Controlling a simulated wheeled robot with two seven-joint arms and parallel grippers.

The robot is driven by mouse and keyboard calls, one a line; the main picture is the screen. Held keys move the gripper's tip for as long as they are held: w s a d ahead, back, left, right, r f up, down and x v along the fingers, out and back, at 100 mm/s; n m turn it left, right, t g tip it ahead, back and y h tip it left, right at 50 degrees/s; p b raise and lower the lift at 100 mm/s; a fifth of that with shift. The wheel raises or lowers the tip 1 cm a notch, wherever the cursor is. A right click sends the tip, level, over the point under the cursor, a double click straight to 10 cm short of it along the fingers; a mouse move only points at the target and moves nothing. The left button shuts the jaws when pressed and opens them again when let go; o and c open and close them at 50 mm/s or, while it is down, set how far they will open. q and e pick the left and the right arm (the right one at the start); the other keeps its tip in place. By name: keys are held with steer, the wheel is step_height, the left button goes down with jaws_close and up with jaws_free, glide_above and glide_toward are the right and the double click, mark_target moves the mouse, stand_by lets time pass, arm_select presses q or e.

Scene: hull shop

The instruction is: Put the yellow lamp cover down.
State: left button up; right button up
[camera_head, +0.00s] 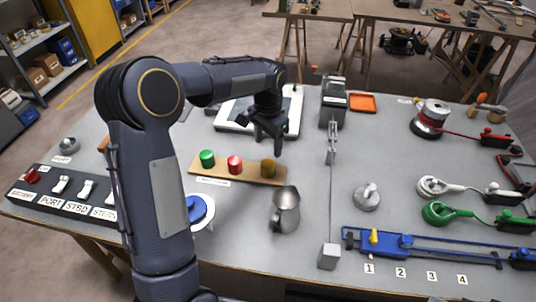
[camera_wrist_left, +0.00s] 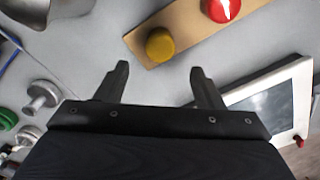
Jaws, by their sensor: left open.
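The yellow lamp cover (camera_head: 268,168) stands at the right end of a wooden board (camera_head: 219,174), beside the red cover (camera_head: 234,164) and the green cover (camera_head: 207,158). My left gripper (camera_head: 269,144) is open and empty, just behind and above the yellow cover. In the left wrist view the yellow cover (camera_wrist_left: 160,45) lies beyond the fingertips of the gripper (camera_wrist_left: 159,68), roughly midway between them, with nothing between the fingers. My right gripper is not in view.
A metal jug (camera_head: 286,212) stands in front of the board's right end. A white-framed panel (camera_head: 240,118) lies behind the gripper. A blue slider rail (camera_head: 430,247) and cable reels, one green (camera_head: 440,213), are at the right. Switches (camera_head: 62,186) line the left edge.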

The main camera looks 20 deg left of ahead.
arm_select(q)
steer(key=s+r+n+t+h, duration=0.1)
steer(key=s+r+n, duration=0.1)
steer(key=s+r, duration=0.45)
steer(key=s+r+n+t+h, duration=0.1)
steer(key=s+r+t, duration=0.15)
steer(key=s, duration=0.65)
steer(key=s+d+f+n+t+h, duration=0.1)
steer(key=s+d, duration=0.1)
steer(key=s, duration=0.4)
steer(key=s+d+f+n+t, duration=0.1)
steer(key=s+d+f+n, duration=0.1)
steer(key=s, duration=0.5)
steer(key=shift+d+f+h, duration=0.3)
steer(key=shift+d+h, duration=0.05)
steer(key=shift+h, duration=0.05)
steer(key=shift+s, duration=0.1)
steer(key=shift+c, duration=0.2)
